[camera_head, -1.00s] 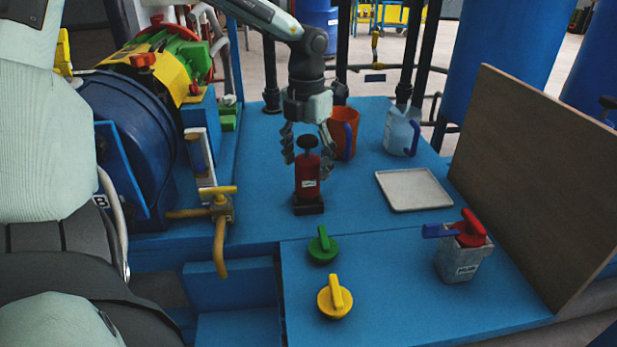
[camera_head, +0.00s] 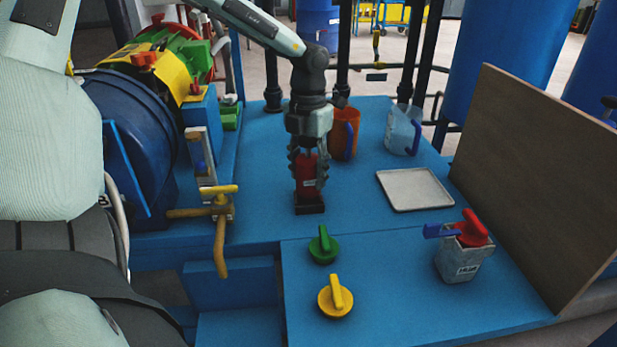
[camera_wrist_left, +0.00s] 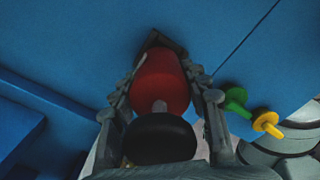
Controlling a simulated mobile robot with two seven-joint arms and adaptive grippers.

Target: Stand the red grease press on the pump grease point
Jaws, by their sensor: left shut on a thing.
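The red grease press (camera_head: 306,181) stands upright on its dark base on the blue bench top in the head view. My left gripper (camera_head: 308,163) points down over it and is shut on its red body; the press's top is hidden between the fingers. In the left wrist view the red grease press (camera_wrist_left: 160,82) sits between the two fingers of my left gripper (camera_wrist_left: 160,95), with its black knob nearest the camera. I cannot pick out the pump grease point for certain. My right gripper is not in view.
An orange jug (camera_head: 343,136) stands just behind my left gripper, with a pale jug (camera_head: 402,133) to its right. A grey tray (camera_head: 414,189), green knob (camera_head: 323,245), yellow knob (camera_head: 335,298) and red-lidded container (camera_head: 463,257) are nearby. A yellow valve (camera_head: 221,210) stands left.

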